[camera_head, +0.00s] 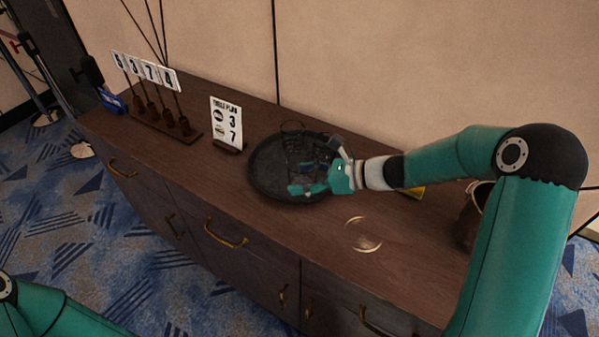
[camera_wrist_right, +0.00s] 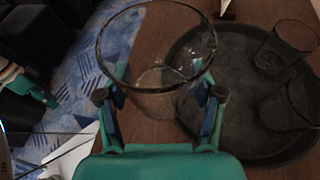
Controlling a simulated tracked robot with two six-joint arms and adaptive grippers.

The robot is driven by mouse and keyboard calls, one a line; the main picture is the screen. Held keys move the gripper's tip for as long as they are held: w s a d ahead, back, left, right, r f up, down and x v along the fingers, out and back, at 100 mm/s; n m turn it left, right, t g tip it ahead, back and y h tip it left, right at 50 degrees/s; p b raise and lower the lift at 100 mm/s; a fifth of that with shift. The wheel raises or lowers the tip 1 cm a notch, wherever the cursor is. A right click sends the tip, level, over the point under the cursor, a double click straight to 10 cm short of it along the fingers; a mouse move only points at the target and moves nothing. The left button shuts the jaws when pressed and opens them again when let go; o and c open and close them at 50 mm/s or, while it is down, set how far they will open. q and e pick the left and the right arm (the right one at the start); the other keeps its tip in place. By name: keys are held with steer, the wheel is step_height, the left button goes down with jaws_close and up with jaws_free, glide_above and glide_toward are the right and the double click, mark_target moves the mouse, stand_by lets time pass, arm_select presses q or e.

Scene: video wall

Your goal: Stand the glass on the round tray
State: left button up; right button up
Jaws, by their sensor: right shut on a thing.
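A clear glass (camera_wrist_right: 155,75) stands between the fingers of my right gripper (camera_wrist_right: 160,102), which is shut on it. In the right wrist view its open rim faces the camera and it overlaps the left edge of the round dark tray (camera_wrist_right: 235,125). I cannot tell its height above the surface. In the head view the tray (camera_head: 262,178) lies on the sideboard, with my right gripper (camera_head: 318,178) over its right front part. The held glass is hard to make out there. Two other clear glasses (camera_wrist_right: 292,45) (camera_wrist_right: 290,103) are on the tray's right part. My left gripper is outside the head view.
The brown sideboard (camera_head: 400,225) also holds a "3 7" sign (camera_head: 227,122), a rack with number cards (camera_head: 160,115) and a dark pot (camera_head: 470,222) at right. Pale ring arcs (camera_head: 365,247) show on bare wood in front of the tray. A wall stands behind.

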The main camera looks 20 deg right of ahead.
steer(key=w+r+m+t+h+b, duration=0.1)
steer(key=w+r+b, duration=0.25)
steer(key=w, duration=0.35)
step_height(320, 180, up, 6)
steer(key=m+t+h+b, duration=0.1)
steer(key=m+t+b, duration=0.1)
steer(key=b, duration=0.2)
glide_above(285, 181)
step_height(285, 181, down, 14)
steer(key=b, duration=0.5)
step_height(285, 181, down, 5)
steer(key=shift+r+b, duration=0.1)
steer(key=shift+b, duration=0.75)
steer(key=o, duration=1.4)
steer(key=shift+s, duration=0.1)
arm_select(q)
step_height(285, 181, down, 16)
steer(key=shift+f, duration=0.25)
arm_select(e)
steer(key=shift+o, duration=0.2)
steer(key=shift+d, duration=0.1)
steer(key=v, duration=1.1)
steer(key=shift+s+d+r, duration=0.1)
steer(key=shift+s+r, duration=0.1)
steer(key=shift+r, duration=0.3)
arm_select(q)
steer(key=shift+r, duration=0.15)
arm_select(e)
steer(key=shift+s, duration=0.1)
